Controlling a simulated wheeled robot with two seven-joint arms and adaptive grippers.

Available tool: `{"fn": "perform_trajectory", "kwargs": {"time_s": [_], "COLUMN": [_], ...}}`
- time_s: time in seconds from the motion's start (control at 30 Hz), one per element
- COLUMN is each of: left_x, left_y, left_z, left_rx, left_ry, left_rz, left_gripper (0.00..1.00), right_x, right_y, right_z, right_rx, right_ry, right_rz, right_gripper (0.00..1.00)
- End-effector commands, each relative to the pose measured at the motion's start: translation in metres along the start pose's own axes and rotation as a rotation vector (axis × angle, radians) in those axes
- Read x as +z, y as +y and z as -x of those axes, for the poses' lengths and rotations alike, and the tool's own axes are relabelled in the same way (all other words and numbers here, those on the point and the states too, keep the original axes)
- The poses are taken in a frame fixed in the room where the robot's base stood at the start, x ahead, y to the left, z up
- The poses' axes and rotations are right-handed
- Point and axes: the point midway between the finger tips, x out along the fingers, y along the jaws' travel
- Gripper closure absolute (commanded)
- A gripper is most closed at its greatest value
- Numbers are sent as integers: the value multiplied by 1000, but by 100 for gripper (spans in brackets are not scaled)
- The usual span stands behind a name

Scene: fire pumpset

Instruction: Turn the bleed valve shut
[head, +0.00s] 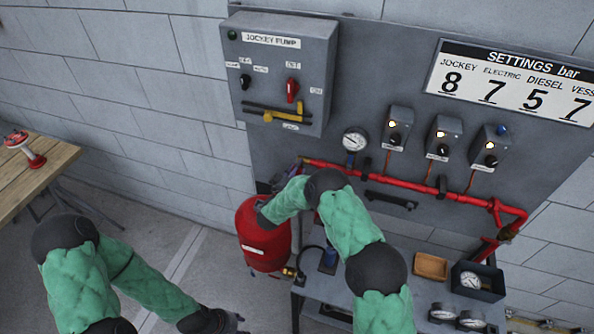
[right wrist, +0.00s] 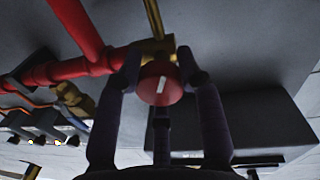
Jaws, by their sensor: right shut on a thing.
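The bleed valve's round red knob (right wrist: 160,84), with a white mark on its face, sits on a brass fitting (right wrist: 152,52) at the red pipe. My right gripper (right wrist: 161,76) is shut on the knob, with dark fingers on both sides of it in the right wrist view. In the head view my right arm reaches to the left end of the red pipe (head: 330,166), and it hides most of the valve there.
A red tank (head: 264,238) stands just below my right wrist. The jockey pump box (head: 282,75) and a round gauge (head: 355,140) are on the panel above. A bench with a wooden tray (head: 431,266) is at the lower right. A wooden table (head: 40,170) is at far left.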

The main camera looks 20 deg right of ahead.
Motion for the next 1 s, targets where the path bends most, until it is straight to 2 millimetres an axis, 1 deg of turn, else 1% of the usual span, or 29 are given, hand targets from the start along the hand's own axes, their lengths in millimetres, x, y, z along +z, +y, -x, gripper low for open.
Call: {"fn": "perform_trajectory", "kwargs": {"time_s": [0.03, 0.27, 1.0], "left_x": [0, -1, -4], "left_y": [-2, -10, -40], "left_z": [-5, -27, -111], "left_rx": [0, 0, 0], "left_ry": [0, 0, 0], "left_rz": [0, 0, 0], "left_gripper": [60, 60, 60], "right_x": [8, 10, 12], "right_y": [-1, -2, -5], "right_z": [2, 2, 3], "right_rx": [-3, -8, -28], "right_ry": [-11, -23, -79], "right_rz": [-15, -185, -884], "right_gripper": [95, 95, 95]}}
